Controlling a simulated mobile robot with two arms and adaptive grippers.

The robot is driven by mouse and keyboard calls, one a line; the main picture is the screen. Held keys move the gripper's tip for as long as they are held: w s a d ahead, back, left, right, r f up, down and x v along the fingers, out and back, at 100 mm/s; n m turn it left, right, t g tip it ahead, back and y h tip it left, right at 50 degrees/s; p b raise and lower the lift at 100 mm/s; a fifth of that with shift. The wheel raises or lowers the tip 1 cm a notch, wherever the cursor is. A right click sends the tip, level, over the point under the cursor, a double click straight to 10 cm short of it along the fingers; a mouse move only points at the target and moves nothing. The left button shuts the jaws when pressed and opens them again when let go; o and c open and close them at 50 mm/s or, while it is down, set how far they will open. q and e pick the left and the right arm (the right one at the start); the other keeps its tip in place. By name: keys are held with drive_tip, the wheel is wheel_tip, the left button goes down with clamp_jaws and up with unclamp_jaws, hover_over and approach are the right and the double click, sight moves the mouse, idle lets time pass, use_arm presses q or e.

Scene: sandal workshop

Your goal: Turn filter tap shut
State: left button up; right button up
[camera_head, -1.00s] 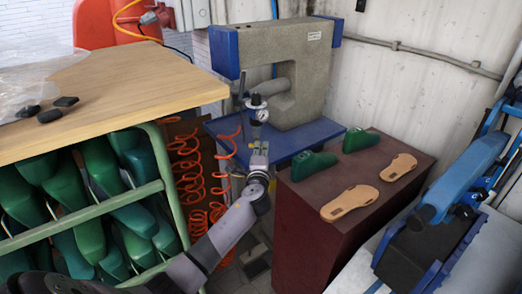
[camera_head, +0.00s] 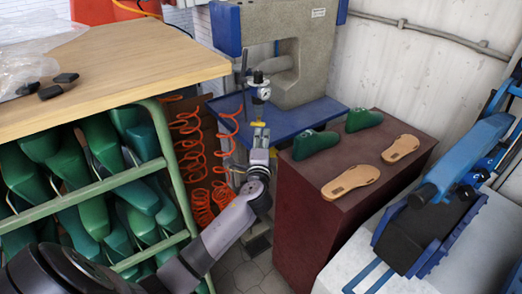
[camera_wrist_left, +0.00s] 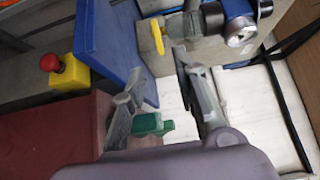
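The air filter unit with its round gauge (camera_head: 264,93) stands in front of the blue press table. It also shows at the top of the left wrist view (camera_wrist_left: 236,38). A yellow lever (camera_wrist_left: 157,37), apparently the filter tap, sticks out beside the unit in the wrist view. My left gripper (camera_head: 260,138) is just below the filter in the head view. Its two fingers (camera_wrist_left: 165,98) are spread apart, with the lever beyond their tips and nothing visibly gripped. A green object (camera_wrist_left: 150,124) shows between the fingers; I cannot tell what it is. My right gripper is out of view.
Orange coiled hoses (camera_head: 192,150) hang left of my gripper, beside the green rack (camera_head: 172,150) of lasts. A maroon cabinet (camera_head: 300,210) with lasts and soles stands close on the right. A red button on a yellow box (camera_wrist_left: 50,64) shows in the wrist view.

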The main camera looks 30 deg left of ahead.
use_arm(q)
drive_tip(key=v, duration=0.5)
drive_tip(key=shift+s+d, duration=0.15)
drive_tip(key=shift+s, duration=0.1)
drive_tip(key=s+d+f+n+g+h, duration=0.15)
drive_tip(key=s+f, duration=0.25)
drive_tip(key=f, duration=0.8)
drive_tip(key=s+d+f+g+h, duration=0.2)
drive_tip(key=s+f+g, duration=0.15)
drive_tip(key=f, duration=0.95)
drive_tip(key=s+d+f+n+g+h, duration=0.15)
drive_tip(key=s+f, duration=0.25)
drive_tip(key=f, duration=0.8)
drive_tip(key=s+d+f+n+g+h, duration=0.1)
drive_tip(key=s+d+f+n+g, duration=0.15)
drive_tip(key=s+f, duration=0.65)
drive_tip(key=s+d+f+n+g+h, duration=0.1)
drive_tip(key=s+f+g+h, duration=0.15)
drive_tip(key=s+f, duration=0.65)
drive_tip(key=s+d+f+n+g, duration=0.1)
drive_tip(key=s+f, duration=0.1)
drive_tip(key=s, duration=0.8)
drive_tip(key=s+d+f+n+g, duration=0.1)
drive_tip(key=s+d+n+g, duration=0.1)
drive_tip(key=s, duration=0.9)
drive_tip(key=shift+s+f, duration=0.15)
drive_tip(key=shift+f, duration=0.25)
